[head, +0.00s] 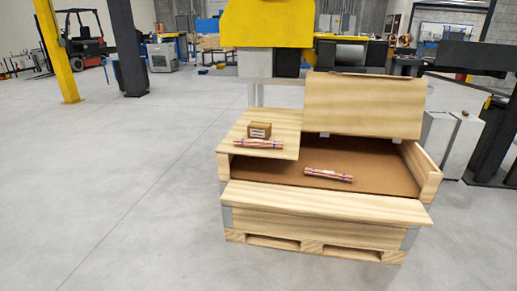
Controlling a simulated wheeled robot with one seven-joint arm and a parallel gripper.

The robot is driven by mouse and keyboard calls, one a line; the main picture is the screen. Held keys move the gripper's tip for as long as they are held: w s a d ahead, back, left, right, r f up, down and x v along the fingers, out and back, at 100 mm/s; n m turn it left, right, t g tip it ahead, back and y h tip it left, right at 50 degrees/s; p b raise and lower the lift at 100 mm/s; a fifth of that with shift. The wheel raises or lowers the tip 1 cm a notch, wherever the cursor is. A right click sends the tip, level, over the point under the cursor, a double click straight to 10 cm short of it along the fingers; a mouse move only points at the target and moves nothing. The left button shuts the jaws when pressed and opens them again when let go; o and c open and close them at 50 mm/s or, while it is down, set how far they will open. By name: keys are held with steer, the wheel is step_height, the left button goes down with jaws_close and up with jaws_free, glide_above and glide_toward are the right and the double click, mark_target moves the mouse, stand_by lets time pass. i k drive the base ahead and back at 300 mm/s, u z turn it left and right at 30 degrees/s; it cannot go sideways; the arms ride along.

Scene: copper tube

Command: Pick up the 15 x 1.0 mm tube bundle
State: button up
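Two copper tube bundles show in the head view, and their labels are too small to read, so I cannot tell which is the 15 x 1.0 mm one. One bundle (258,144) lies on a flat wooden board at the left of a wooden crate (325,200), in front of a small cardboard box. The other bundle (329,174) lies inside the crate on its brown floor, slightly slanted. Both lie apart from each other. My gripper is not in view.
The small cardboard box (260,130) sits on the wooden board (285,145). A raised wooden panel (365,103) leans at the crate's back; the front panel (325,203) slopes outward. Grey floor (120,190) is clear at left. A grey cabinet (455,145) stands at right.

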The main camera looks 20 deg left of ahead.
mark_target(241, 142)
steer(key=k, duration=0.6)
steer(key=u, duration=0.5)
steer(key=i, duration=0.7)
steer(key=u, duration=0.9)
steer(key=i, duration=1.35)
steer(key=z, duration=0.7)
steer(key=i, duration=0.75)
steer(key=z, duration=0.55)
steer(key=i, duration=0.5)
steer(key=u, duration=0.05)
